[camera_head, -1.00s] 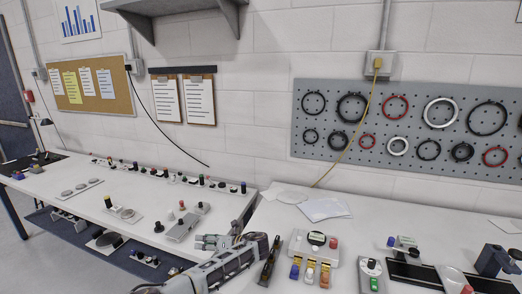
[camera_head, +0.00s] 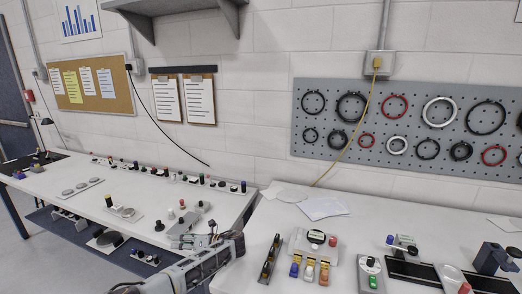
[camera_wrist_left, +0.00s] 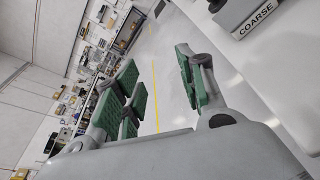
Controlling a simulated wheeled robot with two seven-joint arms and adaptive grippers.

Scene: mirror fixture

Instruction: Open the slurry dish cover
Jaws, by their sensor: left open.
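I cannot tell with certainty which thing is the slurry dish cover. Low round grey discs (camera_head: 82,186) lie on a plate on the left bench, and a larger dark round disc (camera_head: 108,239) sits on the shelf below. My left gripper (camera_head: 188,240) is over the near edge of the left bench, close to a small grey block with knobs. In the left wrist view its green-padded fingers (camera_wrist_left: 160,72) are spread with nothing between them. A grey item labelled COARSE (camera_wrist_left: 252,18) is at the top right there, apart from the fingers. My right gripper is not in view.
A pale control box (camera_head: 318,244) with coloured switches and a dark rail (camera_head: 270,257) stand right of my left arm. Knobs line the back of the left bench (camera_head: 130,190).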

